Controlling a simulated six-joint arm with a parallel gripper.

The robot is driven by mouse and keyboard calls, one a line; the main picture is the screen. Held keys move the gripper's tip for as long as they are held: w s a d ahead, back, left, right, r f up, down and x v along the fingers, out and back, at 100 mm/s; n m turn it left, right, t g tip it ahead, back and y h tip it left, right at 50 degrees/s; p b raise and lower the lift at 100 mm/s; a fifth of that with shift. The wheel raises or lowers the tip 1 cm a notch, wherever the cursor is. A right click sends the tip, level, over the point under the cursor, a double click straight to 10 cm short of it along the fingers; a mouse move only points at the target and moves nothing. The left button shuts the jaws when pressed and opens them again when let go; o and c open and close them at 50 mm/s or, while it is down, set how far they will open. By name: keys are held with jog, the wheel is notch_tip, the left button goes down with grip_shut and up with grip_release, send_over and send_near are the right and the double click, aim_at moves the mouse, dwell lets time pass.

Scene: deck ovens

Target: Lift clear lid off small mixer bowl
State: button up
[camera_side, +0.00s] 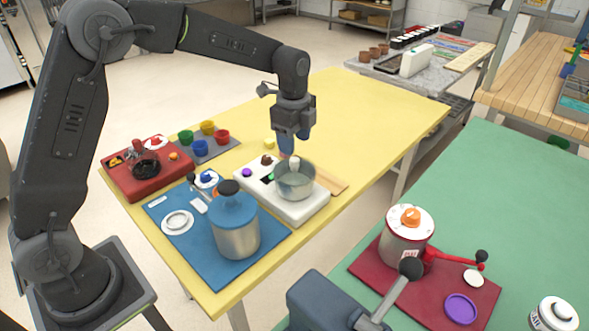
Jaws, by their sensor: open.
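The small mixer bowl (295,188) is a grey, see-through-looking round bowl on a white base (305,213) on the yellow table. A clear lid (300,168) appears to cover its top, with a pale knob (294,161) standing up in the middle. The lid's edge is hard to tell from the bowl rim. My gripper (287,154) points down just above and slightly left of the knob. It is open with nothing held. The gap between its blue fingers is hard to see from this side, and whether they touch the knob cannot be told.
A steel pot with a blue lid (234,208) stands in front on a blue mat (160,210). A red unit (135,180) and a grey tray of coloured cups (215,152) are to the left. The yellow table (365,115) is clear behind right. A green table (500,200) holds another pot (404,244).

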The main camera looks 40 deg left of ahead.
aim_at(294, 159)
jog(key=shift+w+a+f, duration=0.1)
jog(key=shift+f, duration=3.25)
jog(key=shift+c, duration=0.5)
jog(key=c, duration=0.8)
jog(key=shift+r, duration=0.15)
